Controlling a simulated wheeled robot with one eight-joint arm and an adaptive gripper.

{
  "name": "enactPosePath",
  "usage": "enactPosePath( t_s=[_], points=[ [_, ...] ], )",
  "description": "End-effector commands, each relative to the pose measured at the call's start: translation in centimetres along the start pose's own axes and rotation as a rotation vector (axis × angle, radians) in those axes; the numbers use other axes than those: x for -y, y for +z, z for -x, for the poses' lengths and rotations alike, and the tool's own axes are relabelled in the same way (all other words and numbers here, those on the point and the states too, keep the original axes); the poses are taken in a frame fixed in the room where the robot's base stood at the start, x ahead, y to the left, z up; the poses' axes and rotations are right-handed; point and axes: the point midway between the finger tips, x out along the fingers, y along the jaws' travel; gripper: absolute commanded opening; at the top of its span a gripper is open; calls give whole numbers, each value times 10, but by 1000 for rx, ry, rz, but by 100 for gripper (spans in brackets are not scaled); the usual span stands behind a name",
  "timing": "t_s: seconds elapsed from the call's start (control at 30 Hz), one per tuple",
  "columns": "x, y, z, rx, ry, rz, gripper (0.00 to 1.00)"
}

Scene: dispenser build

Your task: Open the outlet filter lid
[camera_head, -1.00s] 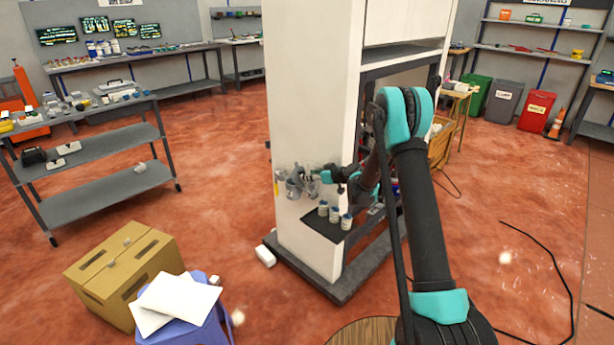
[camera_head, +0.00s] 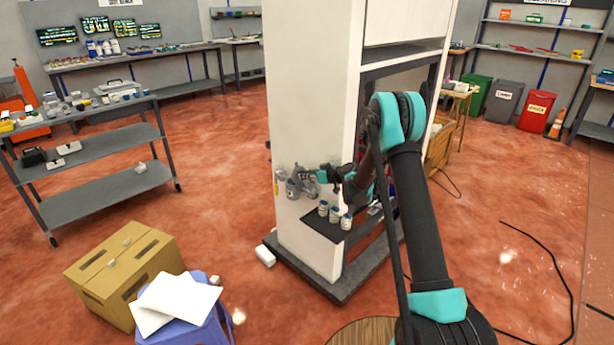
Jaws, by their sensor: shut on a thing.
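The white dispenser column (camera_head: 312,130) stands in the middle of the view. A group of small grey metal fittings (camera_head: 294,186) sticks out from its lower front side; I cannot make out which part is the outlet filter lid. My gripper (camera_head: 313,182) is at the right side of these fittings and is shut on a small part there. The part between the fingers is too small to tell clearly, and the arm's wrist hides some of the area to the right.
A dark shelf (camera_head: 318,229) with several small white and blue jars (camera_head: 334,215) sits just below my gripper. A cardboard box (camera_head: 125,268) and a blue stool (camera_head: 205,332) with white sheets stand at the lower left.

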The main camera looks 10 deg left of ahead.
Motion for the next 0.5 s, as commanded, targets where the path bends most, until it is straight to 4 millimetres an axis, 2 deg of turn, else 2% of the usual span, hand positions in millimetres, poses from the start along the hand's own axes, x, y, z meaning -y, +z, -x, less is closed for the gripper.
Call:
enactPosePath(
  t_s=[0.23,0.5],
  points=[
    [0,1,0,-6,-1,0,0],
    [0,9,5,-114,-2,-1,0]
  ],
)
